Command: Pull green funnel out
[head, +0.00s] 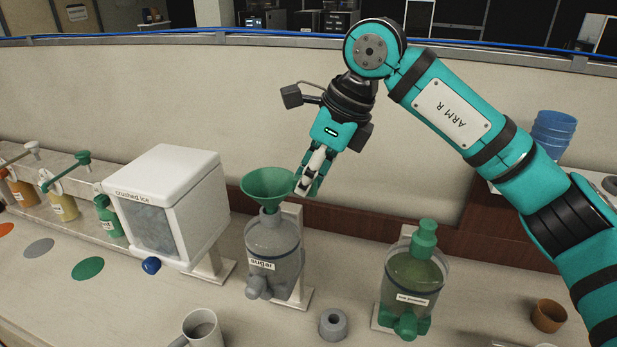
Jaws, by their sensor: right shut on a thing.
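The green funnel (268,184) sits upright in the mouth of the grey jar labelled sugar (272,245). Its wide cone shows above the jar, and its spout is hidden inside the neck. My right gripper (304,187) comes down from above right and is shut on the right side of the funnel's rim. My left gripper does not show.
A white crushed ice box (150,225) stands left of the jar. A jar with a green lid (412,270) stands to the right. A grey ring-shaped piece (333,324) and a mug (202,330) are in front. Blue cups (553,130) are stacked at right.

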